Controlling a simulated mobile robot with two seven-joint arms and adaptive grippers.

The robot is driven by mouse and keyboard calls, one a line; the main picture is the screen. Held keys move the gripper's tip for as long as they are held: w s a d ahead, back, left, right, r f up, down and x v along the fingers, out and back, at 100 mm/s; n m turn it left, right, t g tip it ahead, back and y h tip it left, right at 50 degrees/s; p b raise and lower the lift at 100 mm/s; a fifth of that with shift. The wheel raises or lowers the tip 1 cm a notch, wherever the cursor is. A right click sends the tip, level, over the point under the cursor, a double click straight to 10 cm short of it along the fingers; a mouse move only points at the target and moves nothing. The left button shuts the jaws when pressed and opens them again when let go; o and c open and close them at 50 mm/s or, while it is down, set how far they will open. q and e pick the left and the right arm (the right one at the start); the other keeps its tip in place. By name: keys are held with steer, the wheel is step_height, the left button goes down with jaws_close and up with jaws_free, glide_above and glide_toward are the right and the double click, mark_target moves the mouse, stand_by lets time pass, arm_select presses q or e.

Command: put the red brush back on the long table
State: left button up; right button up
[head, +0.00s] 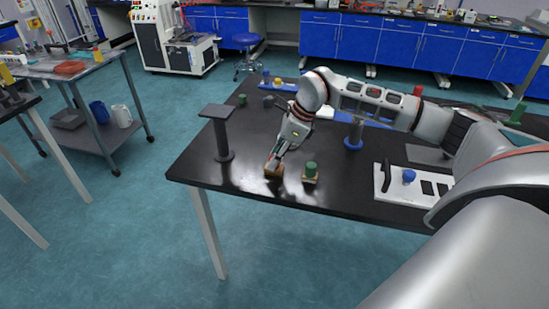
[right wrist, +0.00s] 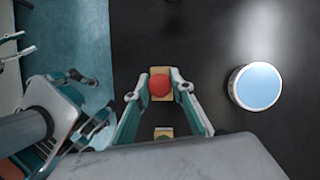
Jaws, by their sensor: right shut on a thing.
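My right gripper (head: 277,160) is shut on the red brush, a wooden block with a round red knob, low over the near left part of the black long table (head: 350,187). In the head view the brush's wooden block (head: 273,171) shows at the fingertips, at or just above the tabletop; I cannot tell if it touches. The red knob is hidden there. In the right wrist view the red brush (right wrist: 160,86) sits between the fingertips of my right gripper (right wrist: 160,92). My left gripper (right wrist: 92,100) shows open and empty over the floor.
A green-knobbed brush (head: 311,172) stands close right of the held one. A dark pedestal (head: 222,135) stands to the left. A white panel (head: 405,186) with a blue knob lies to the right. A round pale-blue-topped object (right wrist: 256,86) shows in the right wrist view.

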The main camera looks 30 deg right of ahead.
steer(key=shift+f, duration=0.1)
steer(key=o, duration=1)
